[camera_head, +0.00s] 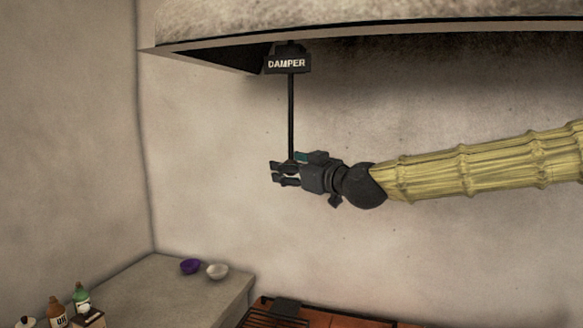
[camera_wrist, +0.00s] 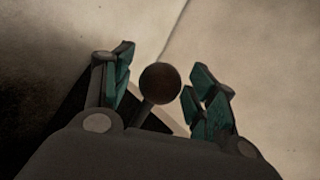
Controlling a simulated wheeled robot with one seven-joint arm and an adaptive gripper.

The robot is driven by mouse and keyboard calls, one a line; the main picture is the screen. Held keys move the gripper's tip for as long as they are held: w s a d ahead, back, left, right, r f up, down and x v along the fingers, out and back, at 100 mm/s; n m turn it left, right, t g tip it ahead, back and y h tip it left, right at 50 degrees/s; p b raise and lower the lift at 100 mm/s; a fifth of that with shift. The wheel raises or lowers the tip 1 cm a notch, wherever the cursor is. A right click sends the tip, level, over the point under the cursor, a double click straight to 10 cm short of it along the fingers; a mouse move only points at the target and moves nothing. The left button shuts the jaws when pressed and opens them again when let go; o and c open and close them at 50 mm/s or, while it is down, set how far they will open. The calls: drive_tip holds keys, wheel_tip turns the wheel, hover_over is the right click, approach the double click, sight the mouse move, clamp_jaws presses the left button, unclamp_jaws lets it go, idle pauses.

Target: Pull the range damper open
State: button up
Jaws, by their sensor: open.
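The damper has a black sign (camera_head: 287,63) reading DAMPER under the hood, with a thin dark rod (camera_head: 291,115) hanging straight down from it. My gripper (camera_head: 278,173) is at the rod's lower end, pointing left. In the wrist view a round dark knob (camera_wrist: 160,83) on the rod's end sits between the two teal-padded fingers (camera_wrist: 160,90). The fingers are open, with a gap visible on both sides of the knob. In the head view the knob is mostly hidden by the fingers.
The range hood (camera_head: 380,22) hangs above my arm. A grated range top (camera_head: 330,315) lies at the bottom. The air beneath my gripper is clear.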

clamp_jaws()
wheel_tip(320, 180, down, 8)
drive_tip(key=b, duration=0.6)
drive_tip(key=shift+r, duration=0.25)
drive_tip(key=shift+f, duration=0.1)
unclamp_jaws()
drive_tip(key=shift+d, duration=0.1)
drive_tip(key=v, duration=1.2)
